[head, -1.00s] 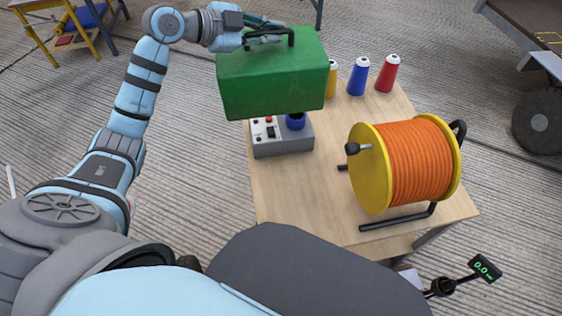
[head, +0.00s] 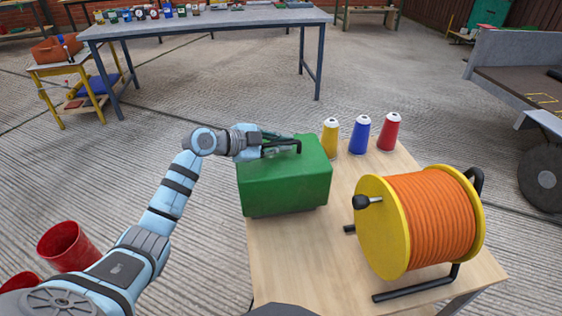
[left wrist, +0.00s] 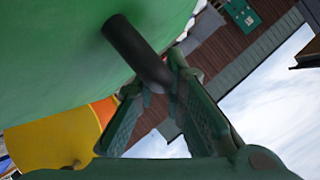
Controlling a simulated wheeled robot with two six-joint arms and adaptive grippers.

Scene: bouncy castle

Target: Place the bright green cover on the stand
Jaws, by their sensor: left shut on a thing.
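The green cover (head: 285,185) is a box with a black handle on top. My left gripper (head: 283,148) is shut on the cover's handle, which also shows between the fingers in the left wrist view (left wrist: 140,52). Whether the cover rests on something or hangs just above it cannot be told. No separate stand can be made out. My right gripper is not in view.
An orange cable reel (head: 425,222) with yellow flanges stands at the right of the wooden table (head: 300,265). Yellow (head: 330,137), blue (head: 360,135) and red (head: 388,132) bottles stand behind. A grey workbench (head: 205,22) is farther back. Red buckets (head: 68,246) stand at lower left.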

